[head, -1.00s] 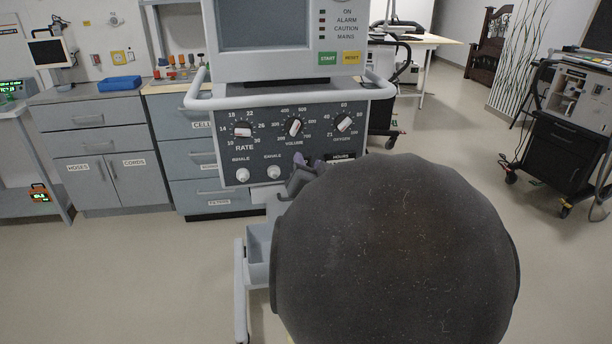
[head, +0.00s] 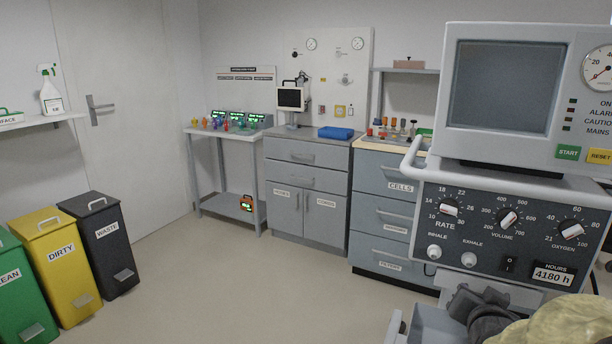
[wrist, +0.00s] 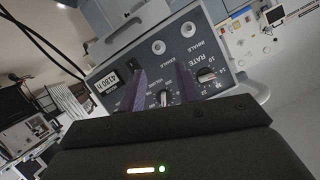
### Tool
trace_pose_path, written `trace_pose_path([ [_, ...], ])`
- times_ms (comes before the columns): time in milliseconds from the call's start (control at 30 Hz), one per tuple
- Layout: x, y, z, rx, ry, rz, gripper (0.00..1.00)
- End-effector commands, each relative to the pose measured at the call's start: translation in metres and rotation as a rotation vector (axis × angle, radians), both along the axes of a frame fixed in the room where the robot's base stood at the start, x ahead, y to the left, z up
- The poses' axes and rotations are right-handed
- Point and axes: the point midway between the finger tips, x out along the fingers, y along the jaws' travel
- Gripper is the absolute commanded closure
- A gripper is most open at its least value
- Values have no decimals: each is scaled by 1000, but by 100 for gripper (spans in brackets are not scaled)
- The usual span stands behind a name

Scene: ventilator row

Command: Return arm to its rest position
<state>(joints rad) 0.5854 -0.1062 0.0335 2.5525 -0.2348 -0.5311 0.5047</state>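My gripper (wrist: 160,70) shows in the wrist view with two purple fingers apart and nothing between them. Beyond the fingers is the ventilator's control panel (wrist: 198,62), seen tilted; I cannot tell the exact gap. In the head view the ventilator (head: 455,205) stands at the right, with RATE, VOLUME and OXYGEN knobs and a 4180 h hours display. Dark grey jointed parts of my arm (head: 484,318) are low in front of it. The fingertips are not clear in the head view.
Grey cabinets (head: 308,212) and a side table (head: 225,134) line the back wall. Green, yellow (head: 62,268) and black bins stand at the left, below a shelf with a spray bottle (head: 50,92). The floor (head: 230,285) between bins and ventilator is clear.

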Motion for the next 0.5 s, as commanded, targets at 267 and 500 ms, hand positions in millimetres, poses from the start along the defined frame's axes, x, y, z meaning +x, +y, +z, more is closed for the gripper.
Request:
trace_pose_path([
  [267, -8, 99, -93, 9, 500, 275, 66],
  [500, -43, 158, -134, -6, 800, 483, 66],
])
